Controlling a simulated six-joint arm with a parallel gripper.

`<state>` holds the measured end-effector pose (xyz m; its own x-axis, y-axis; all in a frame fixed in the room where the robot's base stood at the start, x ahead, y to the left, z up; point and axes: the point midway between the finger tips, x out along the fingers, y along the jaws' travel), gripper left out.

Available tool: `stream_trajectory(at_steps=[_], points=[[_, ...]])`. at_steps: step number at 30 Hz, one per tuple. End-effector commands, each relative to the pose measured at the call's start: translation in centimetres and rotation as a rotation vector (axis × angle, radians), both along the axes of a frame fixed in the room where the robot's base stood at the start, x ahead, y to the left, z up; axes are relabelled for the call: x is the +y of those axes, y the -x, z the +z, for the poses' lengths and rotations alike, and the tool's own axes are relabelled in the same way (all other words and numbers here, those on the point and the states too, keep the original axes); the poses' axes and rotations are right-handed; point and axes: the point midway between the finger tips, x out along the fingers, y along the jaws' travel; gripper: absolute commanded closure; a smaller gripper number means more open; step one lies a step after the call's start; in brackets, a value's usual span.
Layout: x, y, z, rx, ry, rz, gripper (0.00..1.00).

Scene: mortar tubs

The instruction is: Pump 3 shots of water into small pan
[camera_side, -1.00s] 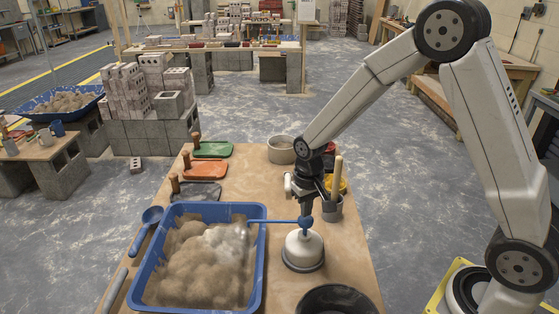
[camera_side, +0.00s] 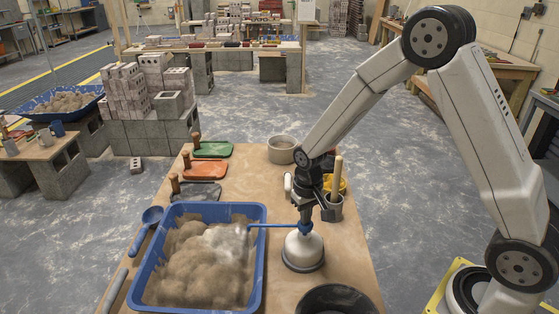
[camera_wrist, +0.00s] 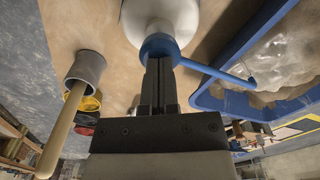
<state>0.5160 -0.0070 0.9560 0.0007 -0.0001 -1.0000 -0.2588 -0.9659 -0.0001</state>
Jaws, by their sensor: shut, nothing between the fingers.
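A white pump bottle (camera_side: 303,252) with a blue pump head (camera_side: 305,229) stands upright on the wooden table. Its thin blue spout (camera_side: 272,226) reaches left over the rim of a blue tub (camera_side: 262,262) holding sandy material. A pale, shiny patch (camera_side: 228,238) lies in the sand near the spout tip. My gripper (camera_side: 304,221) is shut and empty, its fingertips on top of the pump head. In the wrist view, the closed fingers (camera_wrist: 160,62) meet the blue head (camera_wrist: 160,47), and the spout runs right over the tub. I cannot tell which vessel is the small pan.
A grey cup (camera_side: 332,210) with a wooden-handled tool stands close right of my gripper. A black bowl (camera_side: 335,300) is at the front edge. A beige bucket (camera_side: 281,150), green float (camera_side: 212,150) and orange float (camera_side: 205,169) lie farther back; a blue scoop (camera_side: 146,228) lies left.

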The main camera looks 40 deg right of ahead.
Motion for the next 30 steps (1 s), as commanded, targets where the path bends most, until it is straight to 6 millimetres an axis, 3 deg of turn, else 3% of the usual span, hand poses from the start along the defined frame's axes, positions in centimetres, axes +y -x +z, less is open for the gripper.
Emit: stream_trajectory(at_steps=[14, 30], points=[[0.0, 0.0, -0.5, 0.001, 0.000, 0.000, 1.00], [0.0, 0.0, 1.5, 0.000, 0.000, 0.000, 1.00]])
